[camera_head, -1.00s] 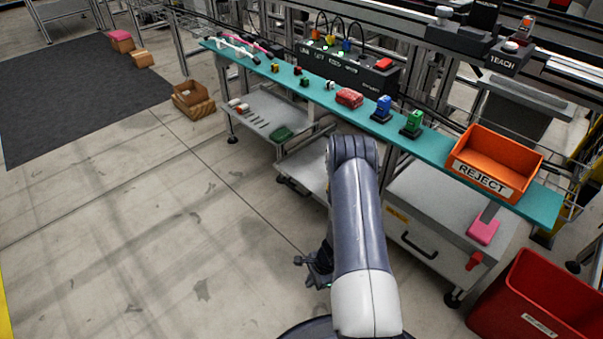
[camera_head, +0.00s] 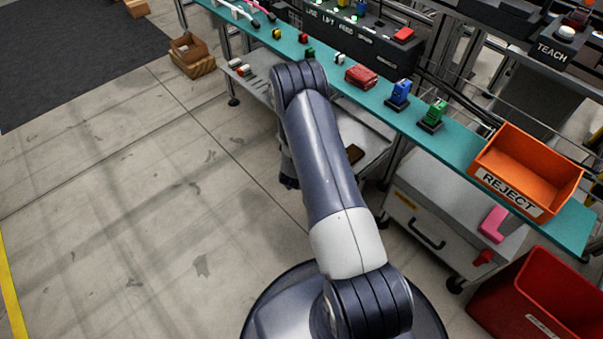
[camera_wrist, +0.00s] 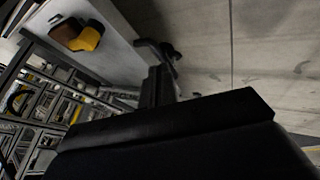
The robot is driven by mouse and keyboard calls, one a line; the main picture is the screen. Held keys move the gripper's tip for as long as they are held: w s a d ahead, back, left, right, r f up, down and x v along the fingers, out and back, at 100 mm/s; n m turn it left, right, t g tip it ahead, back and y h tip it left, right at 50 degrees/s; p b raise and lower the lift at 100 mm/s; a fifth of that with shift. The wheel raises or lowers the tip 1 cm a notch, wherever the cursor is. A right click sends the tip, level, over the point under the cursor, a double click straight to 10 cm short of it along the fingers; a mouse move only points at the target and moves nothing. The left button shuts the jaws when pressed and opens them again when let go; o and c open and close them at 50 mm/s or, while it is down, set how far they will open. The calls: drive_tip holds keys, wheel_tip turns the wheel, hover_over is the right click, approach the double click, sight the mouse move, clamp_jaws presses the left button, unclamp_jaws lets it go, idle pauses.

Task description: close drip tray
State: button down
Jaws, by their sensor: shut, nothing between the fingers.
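A light grey tray or shelf (camera_head: 374,138) sits low under the teal bench, partly hidden by my arm. I cannot tell for sure that it is the drip tray, or how far it is open. A small brown thing (camera_head: 355,153) shows at its front. The wrist view shows a pale panel (camera_wrist: 95,50) with a yellow and brown piece (camera_wrist: 78,36) in a dark opening. My gripper (camera_wrist: 160,52) is shut and empty, its dark fingers beside this panel; contact cannot be made out. In the head view my gripper is mostly hidden behind my arm.
The teal bench (camera_head: 455,150) carries an orange REJECT bin (camera_head: 530,170) and several small blocks. A grey drawer cabinet (camera_head: 420,222) stands beneath it, with a red bin (camera_head: 535,300) at the right. The floor at left is open.

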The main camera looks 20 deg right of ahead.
drive_tip(key=shift+w+d+f+b, duration=0.5)
drive_tip(key=shift+w+d+f, duration=0.25)
drive_tip(key=shift+d, duration=0.2)
drive_tip(key=shift+w+d+f+b, duration=0.5)
drive_tip(key=shift+w+d+f, duration=0.15)
drive_tip(key=shift+d+f, duration=0.2)
drive_tip(key=shift+w+d+f+b, duration=0.5)
drive_tip(key=shift+w+d+f, duration=0.2)
drive_tip(key=shift+d, duration=0.3)
drive_tip(key=shift+d, duration=0.1)
drive_tip(key=w+d, duration=0.1)
drive_tip(key=d, duration=0.2)
drive_tip(key=w+d, duration=0.1)
drive_tip(key=d, duration=0.2)
drive_tip(key=w+d, duration=0.1)
drive_tip(key=d, duration=0.2)
drive_tip(key=shift+w+d+p, duration=0.1)
drive_tip(key=shift+w+p, duration=0.05)
drive_tip(key=shift+p, duration=0.25)
drive_tip(key=shift+f, duration=0.1)
